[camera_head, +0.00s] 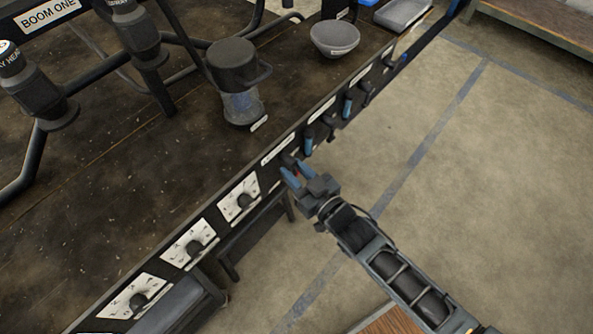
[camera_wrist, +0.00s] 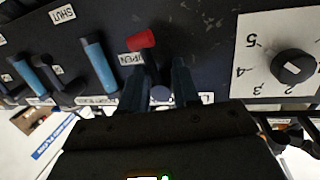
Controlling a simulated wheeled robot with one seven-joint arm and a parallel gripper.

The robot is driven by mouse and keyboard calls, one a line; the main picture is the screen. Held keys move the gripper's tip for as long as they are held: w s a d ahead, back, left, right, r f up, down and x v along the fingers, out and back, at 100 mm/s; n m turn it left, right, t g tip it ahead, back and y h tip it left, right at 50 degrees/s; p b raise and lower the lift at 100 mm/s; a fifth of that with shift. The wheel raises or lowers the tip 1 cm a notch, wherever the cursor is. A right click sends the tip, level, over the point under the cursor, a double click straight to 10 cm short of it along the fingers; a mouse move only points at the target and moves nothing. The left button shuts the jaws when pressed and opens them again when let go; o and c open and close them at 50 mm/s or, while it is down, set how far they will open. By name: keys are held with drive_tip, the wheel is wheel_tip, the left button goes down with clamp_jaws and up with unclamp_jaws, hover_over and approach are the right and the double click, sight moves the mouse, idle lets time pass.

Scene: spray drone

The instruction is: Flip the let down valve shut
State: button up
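A valve with a short red-ended handle (camera_wrist: 141,40) is on the dark panel in the wrist view, the red end beside a label reading OPEN. A dark round part (camera_wrist: 160,92) shows below it between my fingers; a label starting with L is partly covered, so I cannot read the valve's full name. My gripper (camera_wrist: 159,82) is open, its two fingers apart on either side of the valve's lower part. I cannot tell whether either finger touches it. In the head view my gripper (camera_head: 298,173) is at the bench's front edge, with little of the valve visible.
Blue-handled valves (camera_wrist: 98,62) stand in a row left of my gripper in the wrist view, one near a SHUT label (camera_wrist: 63,14). A numbered dial (camera_wrist: 292,67) is at right.

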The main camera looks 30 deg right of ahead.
drive_tip(key=shift+o, duration=0.4)
drive_tip(key=shift+d, duration=0.1)
drive_tip(key=shift+s+d, duration=0.1)
drive_tip(key=shift+s, duration=0.45)
drive_tip(key=s, duration=0.6)
drive_tip(key=shift+s+d+r, duration=0.25)
drive_tip(key=shift+d+r, duration=0.1)
drive_tip(key=shift+r, duration=0.05)
